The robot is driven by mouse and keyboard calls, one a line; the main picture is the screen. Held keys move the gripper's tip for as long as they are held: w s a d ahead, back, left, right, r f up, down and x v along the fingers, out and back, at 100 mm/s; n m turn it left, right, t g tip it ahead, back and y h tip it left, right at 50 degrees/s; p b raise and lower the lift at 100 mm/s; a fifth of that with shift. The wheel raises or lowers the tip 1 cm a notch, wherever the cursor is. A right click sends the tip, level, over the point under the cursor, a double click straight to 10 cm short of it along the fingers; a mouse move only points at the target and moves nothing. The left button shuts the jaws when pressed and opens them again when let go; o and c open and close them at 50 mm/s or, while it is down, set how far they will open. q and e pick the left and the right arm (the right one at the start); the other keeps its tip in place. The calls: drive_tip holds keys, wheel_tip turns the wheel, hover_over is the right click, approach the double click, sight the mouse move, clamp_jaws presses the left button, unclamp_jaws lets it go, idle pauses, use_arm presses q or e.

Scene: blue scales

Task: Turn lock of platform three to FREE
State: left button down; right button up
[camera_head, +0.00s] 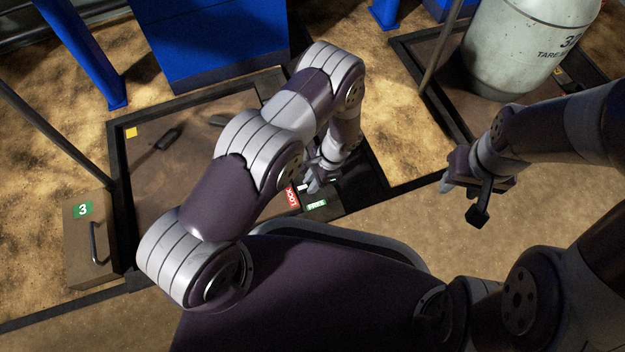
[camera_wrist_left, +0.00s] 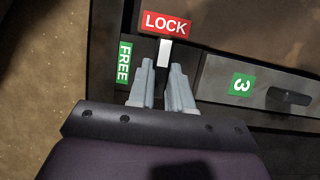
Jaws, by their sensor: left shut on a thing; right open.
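The platform three lock has a red LOCK label (camera_wrist_left: 166,23) and a green FREE label (camera_wrist_left: 124,62); these also show in the head view as the LOCK label (camera_head: 292,197) and the FREE label (camera_head: 316,205). A white lever tip (camera_wrist_left: 164,52) points at LOCK. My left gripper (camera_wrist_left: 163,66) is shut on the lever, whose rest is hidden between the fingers. In the head view my left gripper (camera_head: 315,183) is beside the labels. My right gripper (camera_head: 462,185) is open and empty, above the floor at the right.
The brown platform (camera_head: 165,200) lies in a dark frame under my left arm. A green 3 sign (camera_head: 83,209) marks a box with a black handle (camera_head: 97,242) at the left. A grey tank (camera_head: 520,45) stands on another platform at the upper right. Sandy floor lies between.

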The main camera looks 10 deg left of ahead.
use_arm(q)
drive_tip(key=n+p, duration=0.1)
drive_tip(key=n, duration=0.2)
drive_tip(key=shift+g+h+p, duration=0.3)
drive_tip(key=shift+g+h, duration=0.1)
drive_tip(key=n+h+p, duration=0.1)
drive_tip(key=n, duration=0.1)
drive_tip(key=n+g, duration=0.1)
drive_tip(key=n, duration=0.2)
drive_tip(key=shift+w+a+n+h+p, duration=0.2)
drive_tip(key=shift+n+h+p, duration=0.1)
drive_tip(key=shift+h+p, duration=0.1)
drive_tip(key=n+h+p, duration=0.1)
drive_tip(key=n, duration=0.3)
drive_tip(key=shift+a+h, duration=0.1)
drive_tip(key=shift+h, duration=0.3)
drive_tip(key=shift+s+a+f+n+t+h+p, duration=0.15)
drive_tip(key=shift+n+h+p, duration=0.3)
drive_tip(key=shift+n, duration=0.8)
drive_tip(key=shift+w+r+n+t+h+p, duration=0.1)
drive_tip(key=shift+n+t+h+p, duration=0.3)
drive_tip(key=shift+n, duration=0.85)
drive_tip(key=shift+f, duration=0.1)
